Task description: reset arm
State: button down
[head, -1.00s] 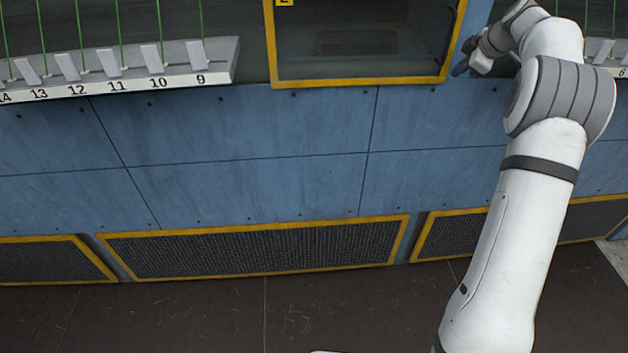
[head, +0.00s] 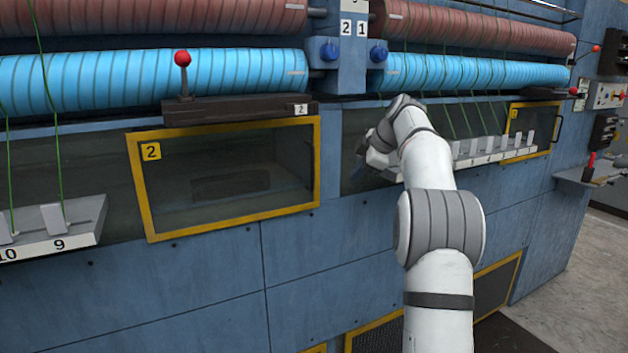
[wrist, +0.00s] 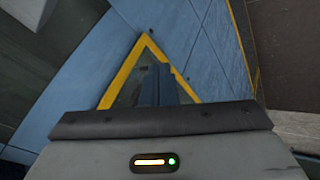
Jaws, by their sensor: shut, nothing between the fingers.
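My white arm reaches up from the lower right in the head view and bends at a grey-banded joint. My gripper (head: 361,172) is small and partly hidden by my wrist, in front of the blue machine's dark window strip. In the wrist view my gripper (wrist: 157,84) shows its fingers together, with nothing between them. Beyond the fingers there is a yellow-framed opening in the blue panel.
The blue machine (head: 350,250) fills most of the head view. It carries red rollers (head: 480,30), cyan rollers (head: 150,78), a red-knobbed lever (head: 183,60) and a numbered rail (head: 50,243). Grey floor (head: 575,280) is open at the right.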

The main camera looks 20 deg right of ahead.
jog(key=s+a+f+m+g+h, duration=0.1)
jog(key=s+a+m, duration=0.3)
jog(key=s+a, duration=0.3)
jog(key=s+a+f+m+g+h, duration=0.1)
jog(key=s+a+f+m, duration=0.3)
jog(key=s, duration=0.6)
jog(key=s+a+f+m, duration=0.2)
jog(key=s+f, duration=0.2)
jog(key=s, duration=0.4)
jog(key=s+a+f+m+h, duration=0.1)
jog(key=s+f, duration=0.3)
jog(key=s, duration=0.5)
jog(key=s+a+f+m+g, duration=0.1)
jog(key=s+a+f+m, duration=0.3)
jog(key=s, duration=0.4)
jog(key=shift+s+f+h, duration=0.2)
jog(key=shift+f+h, duration=0.1)
jog(key=shift+f, duration=0.3)
